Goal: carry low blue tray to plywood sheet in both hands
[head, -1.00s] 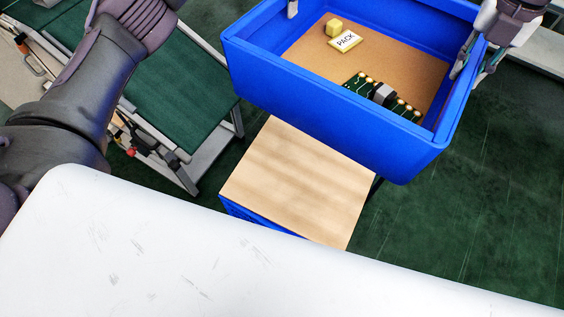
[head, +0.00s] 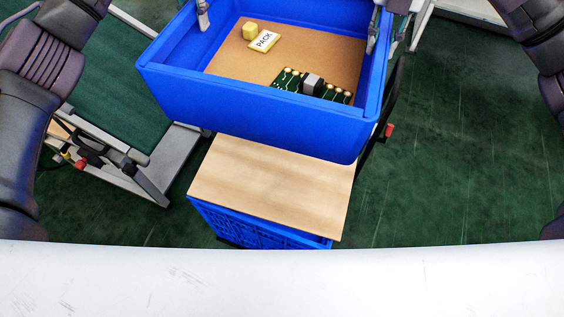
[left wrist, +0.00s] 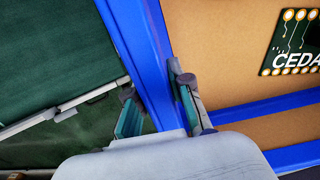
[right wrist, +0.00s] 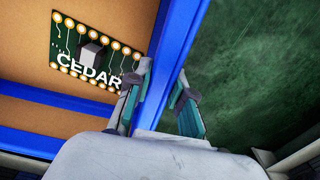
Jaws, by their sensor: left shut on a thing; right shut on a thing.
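The low blue tray (head: 255,108) is held up in the air in the head view, its near wall overlapping the far edge of the plywood sheet. In it lie a green circuit board (head: 290,82) marked CEDAR, a pale PACK label piece (head: 264,41) and a small yellow block (head: 249,30). My left gripper (left wrist: 158,108) is shut on the tray's left wall. My right gripper (right wrist: 160,105) is shut on its right wall. The plywood sheet (head: 270,180) is bare where it shows; its far part is hidden behind the tray.
The plywood lies on a blue crate (head: 250,228). A bench with a green top (head: 110,110) and pale frame stands at the left. A red part (head: 389,130) on a dark bar is right of the plywood. Green floor (head: 460,160) is open at the right.

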